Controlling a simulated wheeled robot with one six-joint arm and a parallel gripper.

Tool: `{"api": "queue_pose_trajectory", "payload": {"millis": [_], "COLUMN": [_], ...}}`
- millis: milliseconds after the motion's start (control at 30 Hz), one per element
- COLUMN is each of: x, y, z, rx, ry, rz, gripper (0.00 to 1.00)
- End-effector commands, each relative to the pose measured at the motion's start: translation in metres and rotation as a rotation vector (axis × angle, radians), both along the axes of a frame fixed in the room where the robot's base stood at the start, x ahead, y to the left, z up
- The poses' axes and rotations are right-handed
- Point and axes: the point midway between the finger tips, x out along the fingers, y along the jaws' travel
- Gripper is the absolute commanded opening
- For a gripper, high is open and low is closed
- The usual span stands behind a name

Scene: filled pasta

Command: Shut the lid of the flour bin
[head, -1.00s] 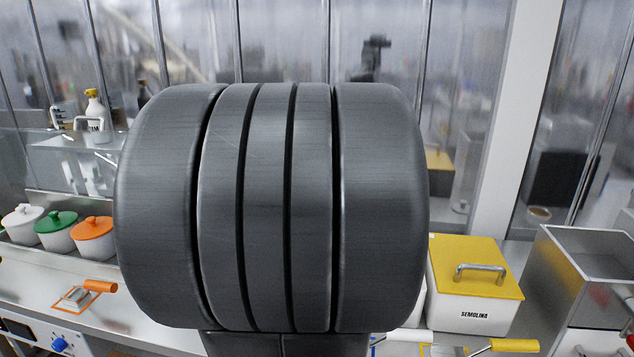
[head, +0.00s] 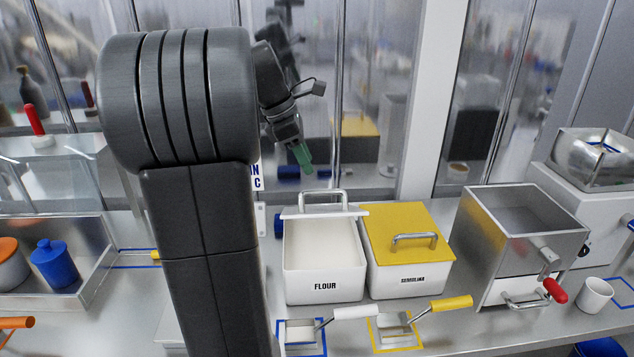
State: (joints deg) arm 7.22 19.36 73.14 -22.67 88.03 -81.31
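The white flour bin (head: 325,287), labelled FLOUR, stands on the counter right of my arm in the head view. Its top is open and its pale inside shows. Its white lid (head: 325,212) shows nearly edge-on at the bin's back rim, with a metal bar handle (head: 323,194) above it. I cannot tell exactly how the lid is tilted. My gripper (head: 303,157) is above and behind the lid, a little to the left, with greenish fingertips pointing down. It appears apart from the lid. Its finger gap is too small to make out.
The semolina bin (head: 410,281), with its yellow lid (head: 408,232) on, stands close on the right. Scoops with white (head: 356,312) and yellow (head: 451,303) handles lie in front. A metal hopper (head: 525,235) stands farther right. Glass panels rise behind the counter.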

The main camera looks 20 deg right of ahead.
Motion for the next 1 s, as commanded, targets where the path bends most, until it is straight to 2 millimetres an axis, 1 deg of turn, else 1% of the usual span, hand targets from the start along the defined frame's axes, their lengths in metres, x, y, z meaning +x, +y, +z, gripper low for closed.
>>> {"api": "queue_pose_trajectory", "payload": {"millis": [33, 100, 200, 333, 500, 800, 867, 900, 1000], "x": [-0.001, -0.002, -0.003, -0.004, -0.005, -0.004, -0.004, -0.004, -0.004], "y": [-0.005, -0.01, -0.018, -0.024, -0.029, -0.029, -0.029, -0.029, -0.029], "z": [-0.011, -0.024, -0.041, -0.058, -0.069, -0.071, -0.071, -0.071, -0.07], "rx": [0.0, 0.001, 0.0, -0.001, 0.0, 0.001, 0.001, 0.001, 0.001], "ry": [0.004, 0.003, 0.003, 0.002, 0.001, -0.002, -0.002, -0.002, -0.002], "rz": [-0.003, -0.002, -0.003, -0.002, -0.001, 0.0, 0.0, 0.0, 0.0], "gripper": [0.36, 0.36, 0.36, 0.36, 0.36, 0.36, 0.24, 0.16, 0.0]}}
